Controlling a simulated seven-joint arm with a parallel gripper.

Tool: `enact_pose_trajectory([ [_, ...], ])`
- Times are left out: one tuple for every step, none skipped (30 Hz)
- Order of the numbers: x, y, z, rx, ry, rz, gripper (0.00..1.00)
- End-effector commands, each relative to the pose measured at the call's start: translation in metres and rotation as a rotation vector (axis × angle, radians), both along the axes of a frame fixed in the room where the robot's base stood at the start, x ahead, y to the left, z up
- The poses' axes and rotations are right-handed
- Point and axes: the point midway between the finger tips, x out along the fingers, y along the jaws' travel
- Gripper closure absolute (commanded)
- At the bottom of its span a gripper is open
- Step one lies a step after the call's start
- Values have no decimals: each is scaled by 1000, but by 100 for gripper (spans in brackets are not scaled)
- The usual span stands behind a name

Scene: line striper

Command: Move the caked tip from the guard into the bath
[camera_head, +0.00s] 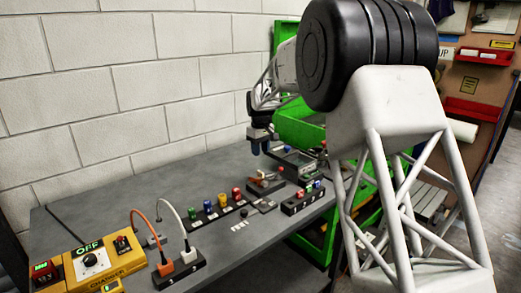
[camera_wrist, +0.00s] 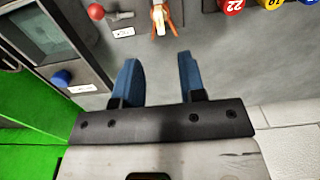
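My gripper (camera_wrist: 160,78) is open in the wrist view, its two blue fingers apart with only bare grey bench between them. In the head view my gripper (camera_head: 262,145) hangs above the back of the bench. An orange-pronged piece (camera_wrist: 160,18), apparently the guard, lies beyond the fingertips; it also shows in the head view (camera_head: 265,181). I cannot make out a caked tip in it.
A rack (camera_head: 218,212) of green, blue, yellow and red tips stands mid-bench. A second rack (camera_head: 303,201) stands by the right edge. A red knob (camera_wrist: 95,11) is near the tray. A yellow charger (camera_head: 92,262) marked OFF is front left. A block wall runs behind.

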Motion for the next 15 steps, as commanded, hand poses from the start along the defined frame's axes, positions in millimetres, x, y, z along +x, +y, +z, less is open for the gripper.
enact_pose_trajectory([
  [0,0,0,0,0,0,63],
  [0,0,-1,0,0,0,63],
  [0,0,-1,0,0,0,63],
  [0,0,-2,0,0,0,63],
  [0,0,-2,0,0,0,63],
  [0,0,-4,0,0,0,63],
  [0,0,-5,0,0,0,63],
  [0,0,-6,0,0,0,63],
  [0,0,-8,0,0,0,63],
  [0,0,-9,0,0,0,63],
  [0,0,-11,-1,1,0,63],
  [0,0,-13,-1,1,0,63],
  [0,0,-15,0,1,0,63],
  [0,0,-18,0,1,0,63],
  [0,0,-20,0,1,0,63],
])
